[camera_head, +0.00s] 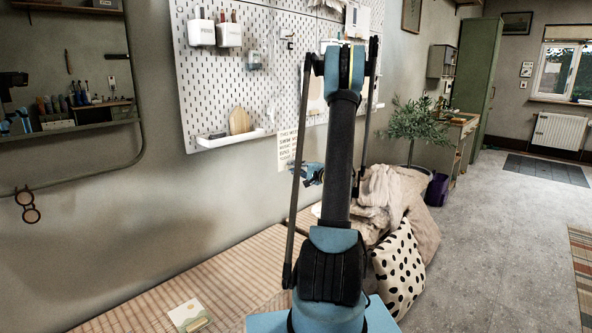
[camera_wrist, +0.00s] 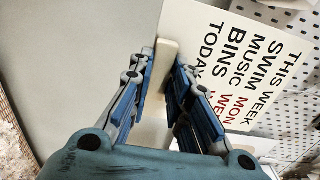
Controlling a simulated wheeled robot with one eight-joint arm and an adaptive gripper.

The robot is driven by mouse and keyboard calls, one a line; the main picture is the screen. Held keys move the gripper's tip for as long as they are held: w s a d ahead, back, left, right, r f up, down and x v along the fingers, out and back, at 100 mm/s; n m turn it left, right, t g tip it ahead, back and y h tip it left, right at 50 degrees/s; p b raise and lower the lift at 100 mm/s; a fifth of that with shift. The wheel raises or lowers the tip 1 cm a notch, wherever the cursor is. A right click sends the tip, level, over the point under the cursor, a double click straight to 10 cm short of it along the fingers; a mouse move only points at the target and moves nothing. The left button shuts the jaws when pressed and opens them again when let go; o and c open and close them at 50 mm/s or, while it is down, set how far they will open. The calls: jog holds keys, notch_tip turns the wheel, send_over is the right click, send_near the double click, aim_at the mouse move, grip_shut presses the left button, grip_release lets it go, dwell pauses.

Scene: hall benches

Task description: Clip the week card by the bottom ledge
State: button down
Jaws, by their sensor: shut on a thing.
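The week card (camera_wrist: 243,65) is a cream sheet with black and red print, to the right of my fingers in the wrist view. It also shows in the head view (camera_head: 288,148), at the lower edge of the pegboard beside the white bottom ledge (camera_head: 230,139). My gripper (camera_wrist: 164,62) is shut on a pale block-like clip (camera_wrist: 165,49), whose far end shows between the fingertips. The card's near edge is partly behind my right finger. I cannot tell whether the clip grips the card. In the head view my arm hides part of the gripper.
The pegboard (camera_head: 215,90) carries white cups above the ledge, and a wooden board (camera_head: 240,121) stands on the ledge. Below is a slatted bench (camera_head: 235,280) with a small picture card (camera_head: 190,316). Cushions (camera_head: 398,270) and cloth lie to the right.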

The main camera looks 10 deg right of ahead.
aim_at(291, 158)
jog(key=x, duration=1.1)
jog(key=shift+w, duration=0.35)
dwell(0.9)
jog(key=shift+r, duration=1.75)
dwell(1.4)
jog(key=c, duration=1.4)
grip_release()
jog(key=shift+s, duration=0.15)
jog(key=v, duration=1.1)
jog(key=shift+s+d, duration=0.2)
jog(key=shift+s, duration=0.1)
